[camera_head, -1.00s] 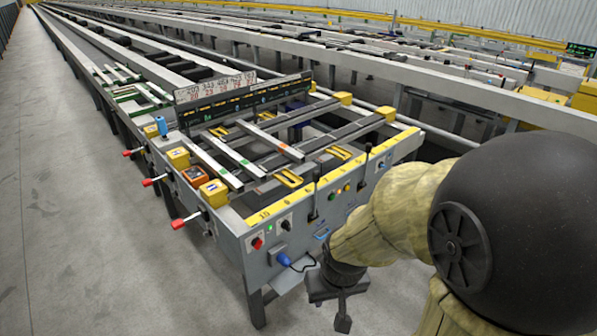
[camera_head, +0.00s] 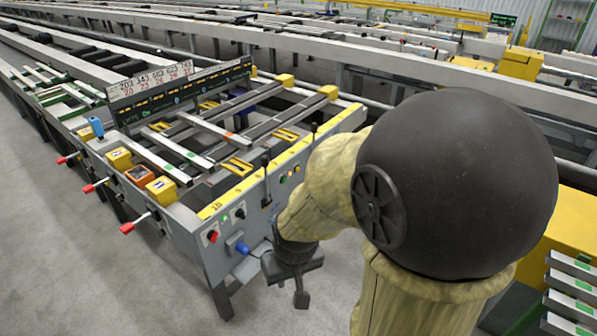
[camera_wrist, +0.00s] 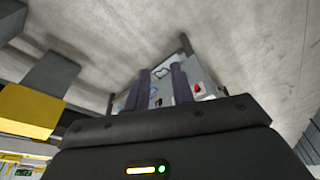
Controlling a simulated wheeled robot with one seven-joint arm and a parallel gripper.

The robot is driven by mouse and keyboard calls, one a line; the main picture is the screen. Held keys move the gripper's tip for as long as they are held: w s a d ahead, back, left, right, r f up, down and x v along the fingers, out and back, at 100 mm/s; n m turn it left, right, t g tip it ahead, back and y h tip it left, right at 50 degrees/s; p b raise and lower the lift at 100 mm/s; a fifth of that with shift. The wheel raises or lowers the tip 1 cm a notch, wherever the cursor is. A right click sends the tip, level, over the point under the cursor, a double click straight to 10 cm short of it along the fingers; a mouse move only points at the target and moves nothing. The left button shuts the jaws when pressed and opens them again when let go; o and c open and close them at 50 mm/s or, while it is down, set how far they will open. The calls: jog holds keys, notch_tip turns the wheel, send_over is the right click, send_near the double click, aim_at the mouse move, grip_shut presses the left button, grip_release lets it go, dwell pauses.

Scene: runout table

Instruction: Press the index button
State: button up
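The grey control panel (camera_head: 232,232) is on the near end of the runout table, under a yellow numbered strip. It carries a red knob (camera_head: 213,237), a black knob (camera_head: 239,214), and small green and yellow buttons (camera_head: 290,177) farther right. No label is readable, so I cannot tell which is the index button. My gripper (camera_head: 301,298) hangs in front of the panel, apart from it, and my arm hides part of the panel. In the wrist view, my gripper's two dark fingers (camera_wrist: 162,72) stand apart and empty, with the panel's red knob (camera_wrist: 197,88) beyond.
Red-tipped levers (camera_head: 127,228) stick out from the table's left side. Black upright levers (camera_head: 266,180) rise at the panel. A yellow block (camera_head: 570,235) and stacked bars (camera_head: 572,290) stand at right. The grey floor (camera_head: 60,250) at left is clear.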

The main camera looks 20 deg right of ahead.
grip_shut()
dwell(1.4)
